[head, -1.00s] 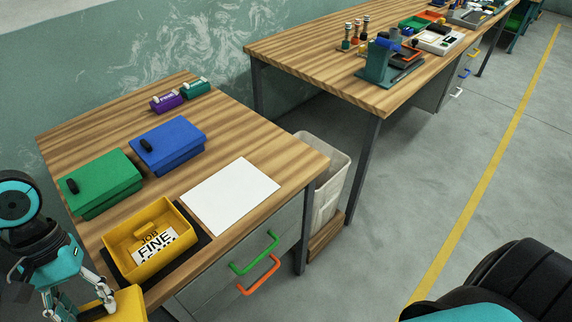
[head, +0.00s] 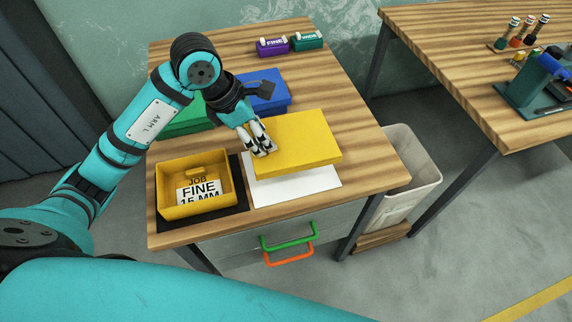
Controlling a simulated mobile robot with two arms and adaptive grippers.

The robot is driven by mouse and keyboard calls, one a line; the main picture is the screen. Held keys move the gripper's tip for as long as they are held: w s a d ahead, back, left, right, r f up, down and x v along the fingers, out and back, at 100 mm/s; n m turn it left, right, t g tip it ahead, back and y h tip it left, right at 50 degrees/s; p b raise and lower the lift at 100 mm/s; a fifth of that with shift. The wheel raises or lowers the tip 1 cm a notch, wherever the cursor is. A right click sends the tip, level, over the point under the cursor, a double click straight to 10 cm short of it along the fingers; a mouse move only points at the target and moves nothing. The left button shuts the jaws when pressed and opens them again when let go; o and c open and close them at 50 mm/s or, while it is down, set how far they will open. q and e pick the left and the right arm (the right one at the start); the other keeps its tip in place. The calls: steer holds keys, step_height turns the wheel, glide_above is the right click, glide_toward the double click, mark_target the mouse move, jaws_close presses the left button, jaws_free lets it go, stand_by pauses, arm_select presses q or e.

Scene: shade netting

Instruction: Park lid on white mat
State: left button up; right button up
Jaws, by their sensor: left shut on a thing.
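The yellow lid (head: 298,142) is held by my left gripper (head: 262,148), which is shut on its left side. The lid is over the back part of the white mat (head: 296,187); the mat's front part shows below it. I cannot tell whether the lid touches the mat or hangs a little above it. The open yellow box (head: 196,208) stands to the left on a black mat (head: 233,213), with a card reading "JOB FINE 15 MM" inside. My right gripper is not in view.
A green box (head: 184,124) and a blue box (head: 266,90) stand behind, partly hidden by my left arm. Purple (head: 272,44) and teal (head: 307,40) small boxes are at the back. A bin (head: 402,178) stands right of the table. The table's right side is bare.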

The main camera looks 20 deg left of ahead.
arm_select(q)
step_height(320, 180, down, 9)
steer(key=shift+p, duration=0.75)
steer(key=shift+f, duration=0.35)
steer(key=o, duration=1.1)
steer(key=shift+o, duration=0.3)
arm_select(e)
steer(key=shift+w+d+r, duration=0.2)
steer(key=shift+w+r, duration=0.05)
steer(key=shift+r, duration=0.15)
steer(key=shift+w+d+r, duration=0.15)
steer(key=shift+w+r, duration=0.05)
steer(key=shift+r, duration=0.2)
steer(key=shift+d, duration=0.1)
